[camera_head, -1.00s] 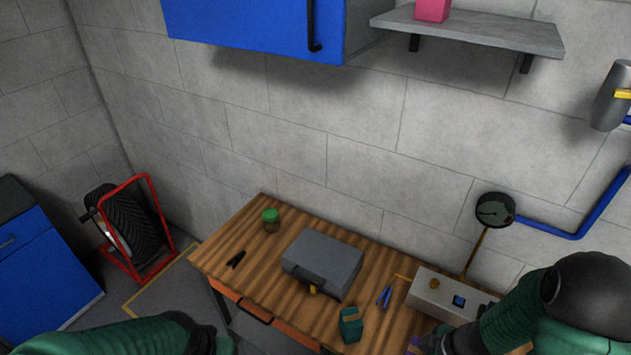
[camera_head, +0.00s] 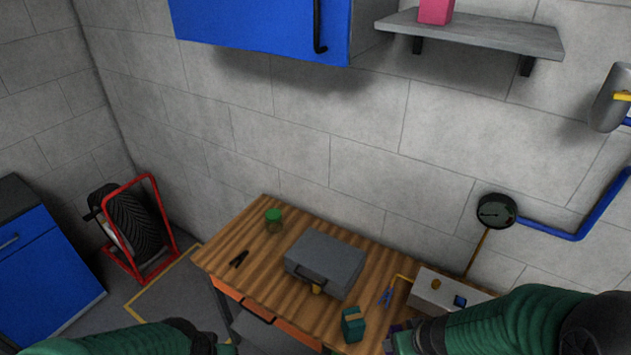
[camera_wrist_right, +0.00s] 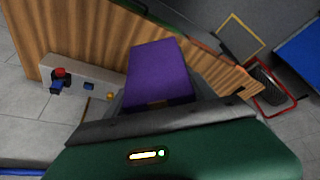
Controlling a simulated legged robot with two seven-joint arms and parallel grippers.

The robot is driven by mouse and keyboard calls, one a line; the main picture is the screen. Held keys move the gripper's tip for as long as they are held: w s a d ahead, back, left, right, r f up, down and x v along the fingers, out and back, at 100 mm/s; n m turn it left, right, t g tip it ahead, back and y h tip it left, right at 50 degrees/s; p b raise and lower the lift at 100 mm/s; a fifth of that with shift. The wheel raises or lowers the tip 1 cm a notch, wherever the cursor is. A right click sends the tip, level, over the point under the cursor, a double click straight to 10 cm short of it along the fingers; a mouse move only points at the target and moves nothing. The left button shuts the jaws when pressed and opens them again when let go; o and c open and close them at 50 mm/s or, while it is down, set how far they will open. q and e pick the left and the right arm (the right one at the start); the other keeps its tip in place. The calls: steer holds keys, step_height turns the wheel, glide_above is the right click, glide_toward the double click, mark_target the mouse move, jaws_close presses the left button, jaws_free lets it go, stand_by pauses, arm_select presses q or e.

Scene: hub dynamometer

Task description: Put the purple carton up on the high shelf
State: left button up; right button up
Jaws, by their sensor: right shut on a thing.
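The purple carton (camera_wrist_right: 160,72) is held in my right gripper (camera_wrist_right: 158,104), which is shut on it in the right wrist view. In the head view only a small purple bit shows beside my right gripper (camera_head: 398,340), low at the bench's front right. The high shelf (camera_head: 490,38) is a grey board on dark brackets on the back wall, far above the gripper. A pink box (camera_head: 436,11) stands on its left part. My left arm enters at the bottom left; its gripper fingers are not visible.
A blue cabinet (camera_head: 260,30) hangs left of the shelf. The shelf's right part is clear.

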steer(key=shift+w+a+r+m+h, duration=0.3)
steer(key=shift+w+r+m, duration=0.25)
steer(key=shift+m, duration=0.15)
steer(key=shift+r+m, duration=0.1)
steer(key=shift+m, duration=0.2)
arm_select(q)
steer(key=shift+w+d+f, duration=0.1)
steer(key=shift+w+d, duration=0.1)
steer(key=shift+w, duration=0.15)
steer(key=shift+s, duration=0.15)
arm_select(e)
steer(key=shift+s, duration=0.1)
